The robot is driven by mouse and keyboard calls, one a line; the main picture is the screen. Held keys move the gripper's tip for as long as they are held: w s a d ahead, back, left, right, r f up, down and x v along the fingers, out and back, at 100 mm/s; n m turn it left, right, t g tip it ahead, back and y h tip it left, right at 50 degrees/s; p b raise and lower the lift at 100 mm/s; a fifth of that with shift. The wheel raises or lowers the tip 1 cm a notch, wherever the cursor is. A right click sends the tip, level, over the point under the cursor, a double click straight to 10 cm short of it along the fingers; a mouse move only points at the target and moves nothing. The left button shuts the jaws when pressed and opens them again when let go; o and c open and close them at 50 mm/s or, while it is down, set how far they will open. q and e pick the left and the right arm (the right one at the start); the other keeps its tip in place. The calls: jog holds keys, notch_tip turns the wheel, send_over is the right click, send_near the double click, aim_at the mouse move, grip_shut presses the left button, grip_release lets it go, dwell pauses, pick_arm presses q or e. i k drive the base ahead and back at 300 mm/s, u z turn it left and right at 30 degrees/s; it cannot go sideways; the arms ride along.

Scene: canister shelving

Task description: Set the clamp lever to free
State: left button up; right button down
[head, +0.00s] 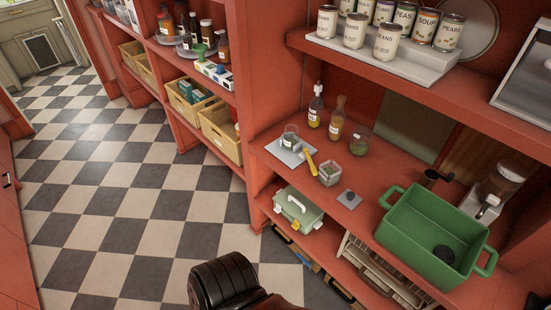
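A yellow lever (311,163), which looks like the clamp lever, sticks out at the right side of a light grey plate (284,156) on the red counter. A small clear jar (290,137) with a pale label stands on the plate, left of the lever. The lever points toward the counter's front edge; its marked positions are too small to read. Neither of my grippers is in view. A dark rounded part of mine shows at the bottom, well away from the plate.
A clear square container (329,174) stands right of the lever, and a small grey plate with a dark knob (349,198) lies beyond it. Bottles (336,120) stand behind. A green tub (425,243) fills the counter's right. The checkered floor (130,200) is clear.

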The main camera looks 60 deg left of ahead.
aim_at(313, 170)
jog(key=u, duration=3.15)
jog(key=i, duration=0.1)
jog(key=z, duration=0.4)
